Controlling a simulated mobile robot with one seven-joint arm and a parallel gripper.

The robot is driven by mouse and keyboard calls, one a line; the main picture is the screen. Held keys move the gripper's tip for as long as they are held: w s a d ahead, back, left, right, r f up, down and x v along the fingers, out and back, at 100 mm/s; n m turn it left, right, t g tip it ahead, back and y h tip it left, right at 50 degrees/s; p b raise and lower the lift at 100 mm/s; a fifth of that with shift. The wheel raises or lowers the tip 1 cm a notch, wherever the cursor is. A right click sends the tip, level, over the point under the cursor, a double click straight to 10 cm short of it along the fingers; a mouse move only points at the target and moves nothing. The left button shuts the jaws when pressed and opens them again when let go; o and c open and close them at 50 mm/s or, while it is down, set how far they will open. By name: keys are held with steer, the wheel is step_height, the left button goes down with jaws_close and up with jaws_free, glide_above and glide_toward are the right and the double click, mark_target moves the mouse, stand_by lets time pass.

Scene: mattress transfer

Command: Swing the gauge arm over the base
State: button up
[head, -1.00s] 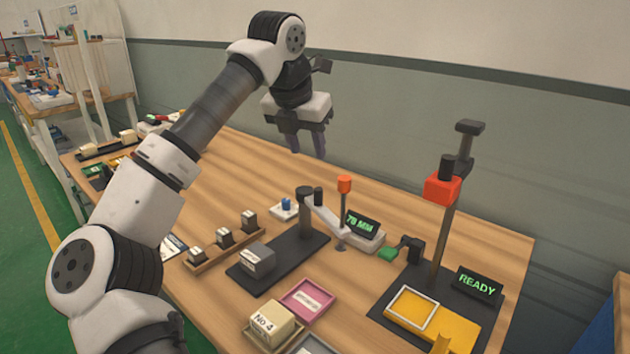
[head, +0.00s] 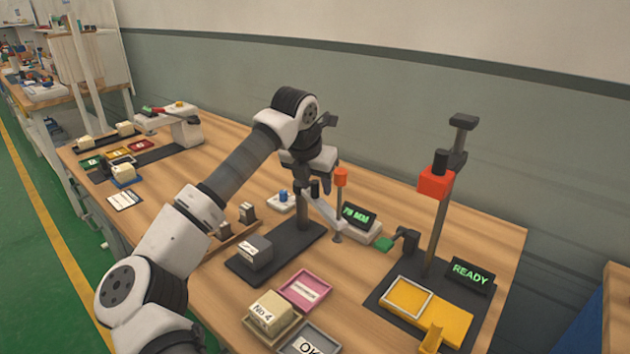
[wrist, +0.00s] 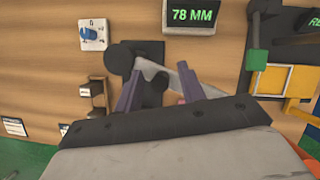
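The gauge base (head: 292,246) is a dark plate on the bench with an upright post at its back. The pale gauge arm (head: 325,212) reaches from the post to the right, off the plate, with an orange-topped rod (head: 341,180) at its outer end. A grey labelled block (head: 255,252) lies on the base's front end. My gripper (head: 315,186) is just above the post and arm, pointing down. In the wrist view its fingers (wrist: 160,70) are apart, with the arm (wrist: 152,72) showing between and below them. Contact cannot be told.
A "78 MM" display (head: 357,216) stands right of the gauge. Farther right is a tall post with a red head (head: 435,182), a yellow fixture (head: 448,317) and a READY display (head: 471,274). Pink (head: 306,289) and grey trays are in front. Bare wood lies behind.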

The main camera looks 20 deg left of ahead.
jaws_close()
